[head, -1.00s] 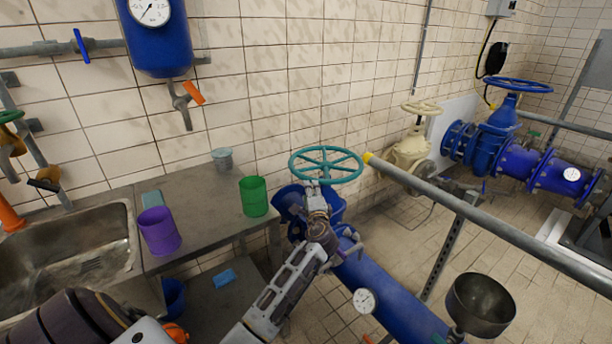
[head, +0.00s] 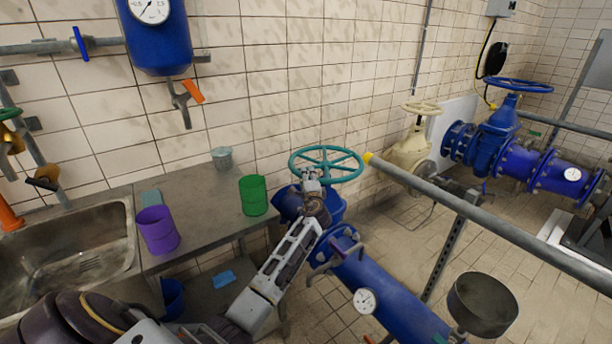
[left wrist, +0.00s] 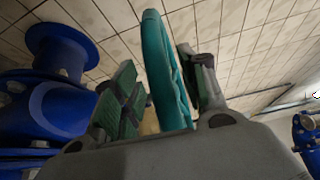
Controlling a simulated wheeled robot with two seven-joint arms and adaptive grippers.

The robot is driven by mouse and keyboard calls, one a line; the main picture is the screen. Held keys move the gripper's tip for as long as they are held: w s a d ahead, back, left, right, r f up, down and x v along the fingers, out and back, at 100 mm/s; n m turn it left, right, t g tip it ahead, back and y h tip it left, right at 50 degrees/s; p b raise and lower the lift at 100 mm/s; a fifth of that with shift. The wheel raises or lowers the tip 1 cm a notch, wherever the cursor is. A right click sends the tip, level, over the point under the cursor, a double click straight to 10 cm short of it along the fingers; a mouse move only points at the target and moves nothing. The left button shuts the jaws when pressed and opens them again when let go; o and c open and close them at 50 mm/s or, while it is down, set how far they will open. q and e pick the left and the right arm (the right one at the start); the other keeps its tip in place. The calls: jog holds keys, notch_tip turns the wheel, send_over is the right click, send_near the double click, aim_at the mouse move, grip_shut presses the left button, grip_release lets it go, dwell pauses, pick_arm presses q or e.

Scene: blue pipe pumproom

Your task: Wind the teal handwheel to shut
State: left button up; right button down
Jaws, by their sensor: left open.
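The teal handwheel (head: 326,164) sits on top of a blue valve (head: 330,206) on the blue pipe, in the middle of the head view. My left gripper (head: 311,178) is at the near left side of the wheel's rim, seen from behind. In the left wrist view the teal rim (left wrist: 163,75) runs between the two green-padded fingers of my left gripper (left wrist: 158,88). The fingers are apart, with a gap showing on the rim's left side. Whether either finger touches the rim is hard to tell. My right gripper is not in view.
A grey rail with a yellow end (head: 480,223) crosses to the right of the wheel. A green cup (head: 254,195) and a purple cup (head: 158,231) stand on the counter at left. A metal funnel (head: 482,304) and gauge (head: 365,300) are near the pipe's front.

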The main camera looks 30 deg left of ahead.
pick_arm(q)
jog(key=x, duration=0.4)
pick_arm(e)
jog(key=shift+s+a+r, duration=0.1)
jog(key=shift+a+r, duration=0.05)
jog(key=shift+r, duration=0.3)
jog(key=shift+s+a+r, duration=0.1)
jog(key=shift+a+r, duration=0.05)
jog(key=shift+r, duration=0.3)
pick_arm(q)
jog(key=shift+c, duration=0.2)
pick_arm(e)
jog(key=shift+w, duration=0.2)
pick_arm(q)
grip_shut()
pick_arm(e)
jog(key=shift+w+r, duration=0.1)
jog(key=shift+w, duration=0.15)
pick_arm(q)
jog(key=shift+f, duration=0.1)
